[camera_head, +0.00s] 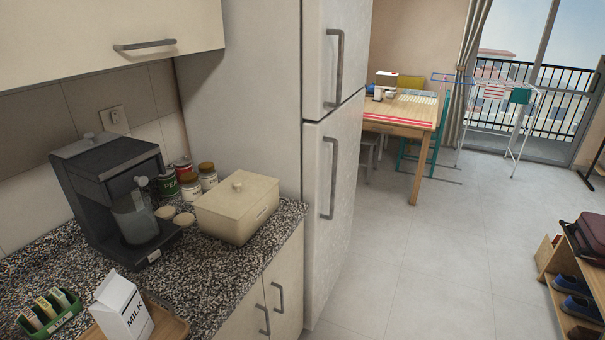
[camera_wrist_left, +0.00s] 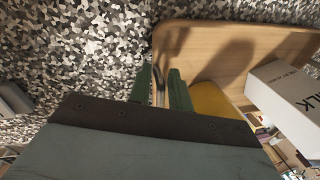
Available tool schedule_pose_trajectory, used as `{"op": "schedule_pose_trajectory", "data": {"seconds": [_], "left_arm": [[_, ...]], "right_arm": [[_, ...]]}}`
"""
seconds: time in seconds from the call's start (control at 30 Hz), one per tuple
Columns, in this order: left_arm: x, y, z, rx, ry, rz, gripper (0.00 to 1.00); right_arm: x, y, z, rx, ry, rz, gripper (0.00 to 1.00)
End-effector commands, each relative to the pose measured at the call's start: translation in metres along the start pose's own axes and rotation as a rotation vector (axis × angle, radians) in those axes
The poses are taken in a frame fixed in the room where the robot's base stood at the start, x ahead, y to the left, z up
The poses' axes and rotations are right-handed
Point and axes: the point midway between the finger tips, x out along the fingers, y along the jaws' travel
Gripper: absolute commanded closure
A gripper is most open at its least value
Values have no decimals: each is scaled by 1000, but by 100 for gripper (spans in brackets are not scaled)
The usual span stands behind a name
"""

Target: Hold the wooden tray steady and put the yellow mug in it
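The wooden tray (camera_head: 172,325) lies on the counter at the bottom of the head view, partly cut off. It also shows in the left wrist view (camera_wrist_left: 270,40). My left gripper (camera_wrist_left: 161,80) has its two green fingers close on either side of the tray's edge, where a metal handle shows, and appears shut on it. A rounded yellow surface (camera_wrist_left: 210,101), which may be the yellow mug, is beside the right finger, partly hidden; I cannot tell whether it is in the tray. No mug shows in the head view. My right gripper is in neither view.
A milk carton (camera_head: 122,308) stands at the tray. A green box of packets (camera_head: 50,312) is to its left. A coffee machine (camera_head: 110,185), two small cups, several jars and a cream lidded box (camera_head: 237,208) stand behind. The fridge (camera_head: 325,160) bounds the counter; floor beyond is open.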

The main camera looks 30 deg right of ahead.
Motion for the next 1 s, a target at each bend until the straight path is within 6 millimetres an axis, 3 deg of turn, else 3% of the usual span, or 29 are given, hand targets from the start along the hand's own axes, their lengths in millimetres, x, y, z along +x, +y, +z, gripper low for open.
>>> {"op": "schedule_pose_trajectory", "data": {"seconds": [0.03, 0.13, 0.5, 1.0], "left_arm": [[0, 0, 0, 0, 0, 0, 73], [0, 0, 0, 0, 0, 1, 60], [-7, 1, 1, -2, -3, 1, 60], [-101, 0, 1, 0, -5, 1, 60]], "right_arm": [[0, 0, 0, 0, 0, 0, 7], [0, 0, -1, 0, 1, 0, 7], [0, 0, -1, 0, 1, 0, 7], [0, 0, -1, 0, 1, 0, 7]]}}
